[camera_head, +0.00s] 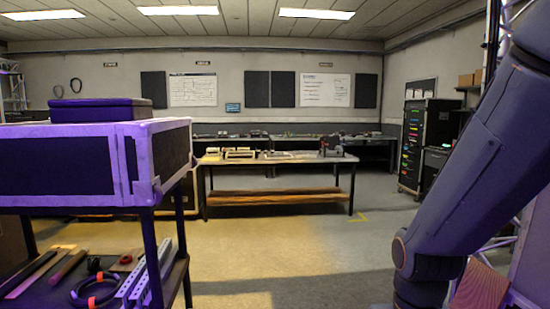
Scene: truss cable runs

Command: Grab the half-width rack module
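I cannot make out for certain a half-width rack module in this view. A dark rack cabinet (425,140) stands at the far right, with several rows of coloured lights or cables on its front. The units in it are too small to tell apart. Several small devices lie on the middle workbench (283,160), also too small to identify. A flat dark box (100,109) rests on top of a case at the left. My arm crosses the right side of the picture, and my gripper is out of view.
The metal-edged case (128,165) stands on a dark cart close at the left. The cart's lower shelf holds a coiled black cable (95,289), flat strips and perforated rails (138,280). Open floor (290,250) lies between cart and arm. Long benches line the back wall.

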